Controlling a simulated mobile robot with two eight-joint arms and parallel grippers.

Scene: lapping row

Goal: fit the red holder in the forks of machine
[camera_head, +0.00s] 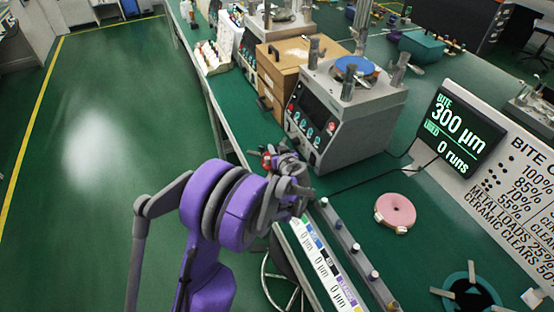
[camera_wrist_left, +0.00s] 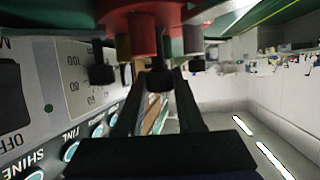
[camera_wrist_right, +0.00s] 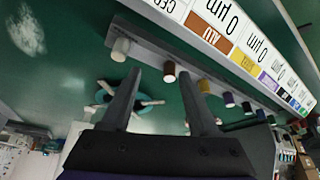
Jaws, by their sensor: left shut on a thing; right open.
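My left gripper (camera_head: 290,180) is in front of the machine (camera_head: 345,120), low beside its control panel. In the left wrist view its fingers (camera_wrist_left: 160,80) are shut on a dark knob below a red holder (camera_wrist_left: 143,30). A small red part of the holder (camera_head: 267,160) shows by the gripper in the head view; the rest is hidden. The machine carries a blue disc (camera_head: 355,67) on top, with grey upright posts around it, apparently the forks. My right gripper (camera_wrist_right: 159,76) is open and empty near a rail of coloured knobs; it is not in the head view.
A pink ring (camera_head: 395,212) lies on the green bench right of the machine. A knob rail (camera_head: 350,245) and label strip (camera_head: 325,262) run along the front edge. A wooden box (camera_head: 285,65) stands behind the machine. A sign board (camera_head: 510,170) stands at right.

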